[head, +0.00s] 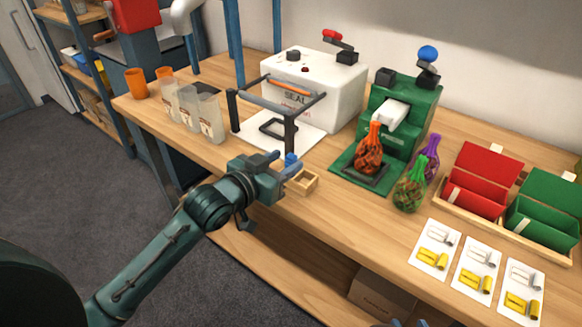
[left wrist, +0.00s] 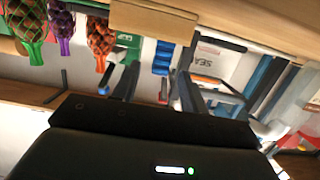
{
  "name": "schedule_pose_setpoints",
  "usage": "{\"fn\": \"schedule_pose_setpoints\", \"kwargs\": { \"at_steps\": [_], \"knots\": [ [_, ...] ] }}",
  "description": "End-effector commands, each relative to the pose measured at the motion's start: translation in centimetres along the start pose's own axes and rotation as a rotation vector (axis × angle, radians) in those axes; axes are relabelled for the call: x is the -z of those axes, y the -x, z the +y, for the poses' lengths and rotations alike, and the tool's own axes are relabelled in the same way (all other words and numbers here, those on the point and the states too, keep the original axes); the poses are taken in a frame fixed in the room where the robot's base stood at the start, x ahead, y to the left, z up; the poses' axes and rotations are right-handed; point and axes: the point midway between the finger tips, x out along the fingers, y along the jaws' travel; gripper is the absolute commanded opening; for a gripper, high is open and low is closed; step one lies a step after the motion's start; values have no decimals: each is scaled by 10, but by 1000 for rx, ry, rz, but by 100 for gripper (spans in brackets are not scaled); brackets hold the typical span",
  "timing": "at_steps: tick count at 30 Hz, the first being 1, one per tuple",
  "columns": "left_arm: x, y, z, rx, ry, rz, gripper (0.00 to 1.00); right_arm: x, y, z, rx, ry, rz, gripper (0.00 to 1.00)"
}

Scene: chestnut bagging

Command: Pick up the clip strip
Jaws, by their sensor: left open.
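A small ribbed blue piece, which looks like the clip strip (head: 291,160), stands at the small wooden box (head: 304,183) near the bench's front edge. In the left wrist view the blue strip (left wrist: 162,58) shows between my spread fingers, beside the wooden box (left wrist: 150,20). My left gripper (head: 286,167) is open at the strip, with one finger on each side of it in the wrist view; I cannot tell whether they touch it. Of my right gripper (head: 408,323) only a small part shows at the bottom edge of the head view.
The white sealer (head: 325,90) and its frame stand behind the box. Clear bags (head: 205,112) stand to the left. The green clipping machine (head: 405,110), filled net bags (head: 410,192), red bin (head: 478,185), green bin (head: 545,208) and cards (head: 437,250) are to the right.

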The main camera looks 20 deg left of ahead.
Motion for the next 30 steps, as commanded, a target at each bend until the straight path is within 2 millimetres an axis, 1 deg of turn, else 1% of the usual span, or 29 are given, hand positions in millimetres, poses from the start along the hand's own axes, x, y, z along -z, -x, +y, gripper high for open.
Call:
{"fn": "schedule_pose_setpoints", "kwargs": {
  "at_steps": [1,3,6,9,14,17,30],
  "knots": [
    [-2,-9,0,0,1,2,44,-1,0,0,-1,0,3,36],
    [-2,-20,0,0,0,2,44,0,1,1,-3,1,6,36],
    [-2,-30,1,0,0,1,44,0,2,2,-6,2,10,36],
    [-2,-33,0,0,-1,0,44,0,2,3,-8,3,13,36],
    [-2,-33,0,0,-1,0,44,0,2,3,-9,3,13,36],
    [-2,-33,0,0,-1,0,37,0,2,3,-9,3,13,36],
    [-2,-32,0,0,-1,0,1,0,2,2,-6,2,9,36]
  ]
}}
